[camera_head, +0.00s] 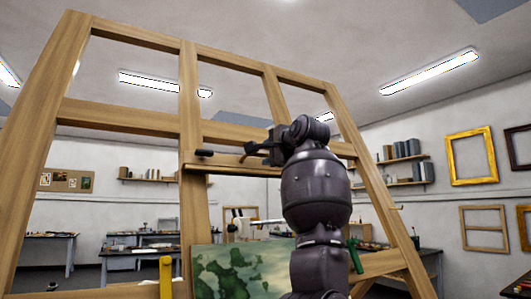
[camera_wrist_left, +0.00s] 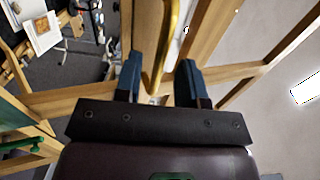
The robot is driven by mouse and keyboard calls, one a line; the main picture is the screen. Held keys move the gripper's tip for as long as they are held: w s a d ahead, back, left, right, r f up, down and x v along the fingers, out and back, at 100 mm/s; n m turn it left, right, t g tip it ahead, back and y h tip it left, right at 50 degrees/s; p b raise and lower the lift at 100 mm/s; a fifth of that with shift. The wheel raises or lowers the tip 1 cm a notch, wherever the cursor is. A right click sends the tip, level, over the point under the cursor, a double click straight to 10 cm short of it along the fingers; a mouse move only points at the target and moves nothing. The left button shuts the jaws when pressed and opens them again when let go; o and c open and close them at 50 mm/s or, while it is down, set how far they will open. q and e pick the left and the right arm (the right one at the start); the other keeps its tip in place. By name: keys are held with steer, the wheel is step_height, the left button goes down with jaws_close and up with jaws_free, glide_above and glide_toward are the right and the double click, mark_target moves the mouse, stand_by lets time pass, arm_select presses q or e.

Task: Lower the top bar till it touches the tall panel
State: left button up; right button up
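The top bar (camera_head: 225,168) is a narrow wooden ledge across the central post of a large wooden easel (camera_head: 190,95). The tall panel (camera_head: 228,272), painted in greens, stands below it, with a clear gap between. A dark knob (camera_head: 205,153) shows at the bar. My left gripper (camera_head: 258,152) is at the bar's right part, partly hidden by my own arm. In the left wrist view its blue fingers (camera_wrist_left: 160,82) are apart, with a curved gold-coloured handle (camera_wrist_left: 167,40) showing between and beyond them. I cannot tell whether they touch it. My right gripper is not in view.
A yellow upright piece (camera_head: 165,278) stands left of the panel, and a green piece (camera_head: 354,256) shows right of my arm. Work tables (camera_head: 48,237) and shelves (camera_head: 152,180) are further back. Gold and wooden frames (camera_head: 470,157) hang on the right wall.

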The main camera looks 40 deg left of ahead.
mark_target(260, 165)
arm_select(q)
steer(key=shift+p+x, duration=0.3)
steer(key=shift+x, duration=1.05)
jaws_close()
